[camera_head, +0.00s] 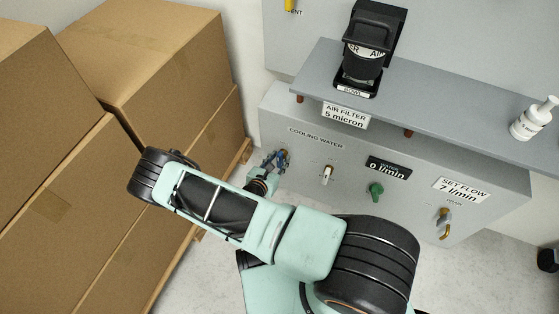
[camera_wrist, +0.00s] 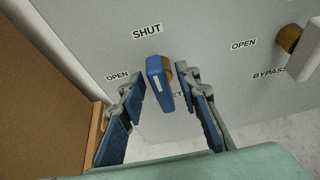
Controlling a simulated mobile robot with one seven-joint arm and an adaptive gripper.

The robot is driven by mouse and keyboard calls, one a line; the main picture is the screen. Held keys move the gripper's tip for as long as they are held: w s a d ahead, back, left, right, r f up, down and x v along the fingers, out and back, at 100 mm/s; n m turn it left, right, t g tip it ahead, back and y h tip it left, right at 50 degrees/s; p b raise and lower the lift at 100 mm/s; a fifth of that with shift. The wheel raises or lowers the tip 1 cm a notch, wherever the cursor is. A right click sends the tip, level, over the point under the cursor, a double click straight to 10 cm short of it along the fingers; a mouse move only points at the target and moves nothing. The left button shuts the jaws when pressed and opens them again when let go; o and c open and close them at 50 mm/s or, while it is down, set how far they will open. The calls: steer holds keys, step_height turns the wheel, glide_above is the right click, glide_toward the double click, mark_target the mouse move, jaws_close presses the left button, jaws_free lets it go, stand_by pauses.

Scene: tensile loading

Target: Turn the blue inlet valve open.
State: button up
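The blue inlet valve (camera_wrist: 160,84) shows in the wrist view as a blue lever on a brass stem, on the grey panel. The lever points down in the picture, with a "SHUT" label (camera_wrist: 147,32) above it and an "OPEN" label (camera_wrist: 118,77) to its left. My gripper (camera_wrist: 165,110) is open, with one finger on each side of the lever and gaps on both sides. In the head view my gripper (camera_head: 272,170) is at the left end of the cooling water panel (camera_head: 300,160). My arm and fingers partly hide the blue valve there.
A white-handled valve (camera_head: 327,174) labelled "BYPASS" is to the right. A green knob (camera_head: 376,190) and a brass drain valve (camera_head: 444,222) are further right. Stacked cardboard boxes (camera_head: 150,70) stand close on the left. A grey shelf (camera_head: 450,118) juts out above the panel.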

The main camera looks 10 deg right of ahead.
steer(key=shift+w+d+f, duration=0.1)
steer(key=shift+w+d, duration=0.1)
steer(key=shift+w, duration=0.1)
steer(key=shift+c, duration=0.5)
jaws_close()
